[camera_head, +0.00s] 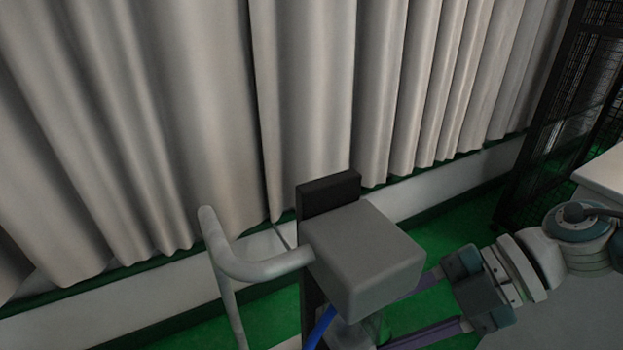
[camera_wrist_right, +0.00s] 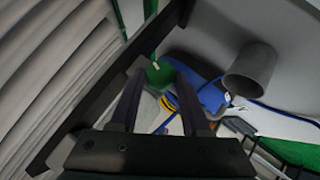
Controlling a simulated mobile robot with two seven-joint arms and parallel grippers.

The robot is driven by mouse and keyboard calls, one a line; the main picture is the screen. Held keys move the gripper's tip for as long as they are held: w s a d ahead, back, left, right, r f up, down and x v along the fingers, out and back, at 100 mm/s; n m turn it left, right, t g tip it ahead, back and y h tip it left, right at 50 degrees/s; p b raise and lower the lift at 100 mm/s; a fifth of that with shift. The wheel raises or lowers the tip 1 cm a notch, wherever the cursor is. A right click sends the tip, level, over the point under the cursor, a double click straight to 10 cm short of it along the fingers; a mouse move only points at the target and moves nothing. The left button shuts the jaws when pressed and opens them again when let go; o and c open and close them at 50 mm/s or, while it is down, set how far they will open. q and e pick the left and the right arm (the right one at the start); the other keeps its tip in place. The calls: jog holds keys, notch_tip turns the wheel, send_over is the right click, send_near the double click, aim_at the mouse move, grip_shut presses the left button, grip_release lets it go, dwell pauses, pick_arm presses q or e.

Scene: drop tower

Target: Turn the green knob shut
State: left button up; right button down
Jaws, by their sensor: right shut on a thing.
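The green knob (camera_wrist_right: 160,72) shows in the right wrist view between the tips of my right gripper (camera_wrist_right: 160,84). It bears a small pale mark. The gripper is shut on it, one finger on each side. In the head view my right gripper (camera_head: 402,316) reaches in from the right, below and behind a grey box (camera_head: 368,262) that hides part of the fingertips and most of the knob. My left gripper is not in view.
A bent grey pipe (camera_head: 262,268) runs into the box, which sits against a dark upright post (camera_head: 329,192). A blue part (camera_wrist_right: 200,93) and a grey cylinder (camera_wrist_right: 250,70) lie near the knob. Curtains (camera_head: 180,120) hang behind; a black mesh frame (camera_head: 560,120) stands at right.

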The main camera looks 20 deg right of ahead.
jog(key=shift+s+f+n+t+y+b, duration=0.2)
jog(key=shift+f+n+t+y+b, duration=0.2)
jog(key=shift+n+t+b, duration=0.5)
jog(key=shift+r+t+b, duration=0.1)
jog(key=shift+t+b, duration=0.6)
jog(key=shift+b, duration=0.05)
jog(key=shift+r, duration=0.1)
jog(key=shift+c, duration=1.9)
grip_release()
jog(key=v, duration=1)
jog(key=shift+d, duration=0.1)
